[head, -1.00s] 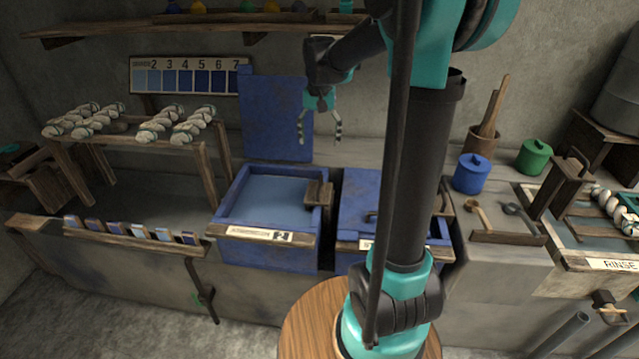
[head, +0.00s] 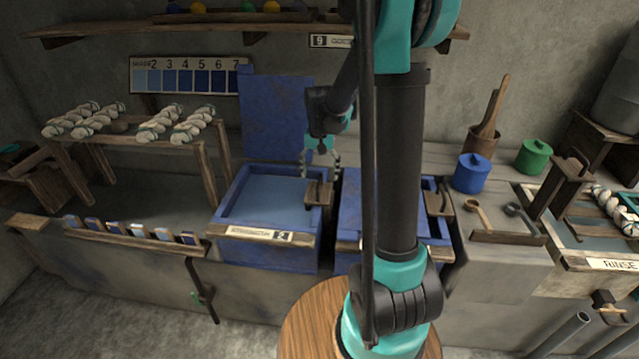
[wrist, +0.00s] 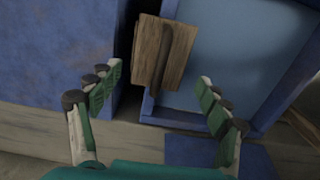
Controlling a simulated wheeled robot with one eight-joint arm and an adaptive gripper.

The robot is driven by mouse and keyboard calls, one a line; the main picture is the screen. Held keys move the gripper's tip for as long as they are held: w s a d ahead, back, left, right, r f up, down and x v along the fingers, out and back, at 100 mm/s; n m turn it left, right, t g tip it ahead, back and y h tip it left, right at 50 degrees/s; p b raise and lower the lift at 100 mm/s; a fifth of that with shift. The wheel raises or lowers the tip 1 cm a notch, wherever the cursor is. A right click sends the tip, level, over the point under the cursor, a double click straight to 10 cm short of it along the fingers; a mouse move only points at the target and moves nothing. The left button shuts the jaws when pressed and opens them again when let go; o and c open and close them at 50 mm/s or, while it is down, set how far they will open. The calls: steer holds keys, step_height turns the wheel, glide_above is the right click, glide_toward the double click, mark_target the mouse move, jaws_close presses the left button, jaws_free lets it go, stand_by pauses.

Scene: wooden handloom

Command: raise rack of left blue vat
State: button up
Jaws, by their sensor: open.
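The left blue vat (head: 228,196) stands open left of centre, its blue lid (head: 275,115) upright behind it and pale blue liquid inside. A small wooden rack block (head: 318,194) sits at the vat's right rim. In the wrist view the rack block (wrist: 163,55) shows with a dark bar down its front, beside the liquid. My gripper (head: 321,165) is open and empty, just above and behind the rack block. In the wrist view my gripper's fingers (wrist: 155,95) are spread on either side of the block's near end, apart from it.
The right blue vat (head: 352,205) is closed, close to the left one, with its own wooden block (head: 438,203). A skein table (head: 172,143) stands left. Blue (head: 471,174) and green (head: 533,156) pots stand right. A shelf (head: 240,18) hangs above.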

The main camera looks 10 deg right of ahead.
mark_target(320, 180)
steer(key=shift+f, duration=1.8)
steer(key=shift+f, duration=0.3)
steer(key=shift+c, duration=0.5)
jaws_close()
steer(key=shift+r, duration=0.1)
step_height(320, 180, up, 18)
steer(key=shift+o, duration=1.5)
jaws_free()
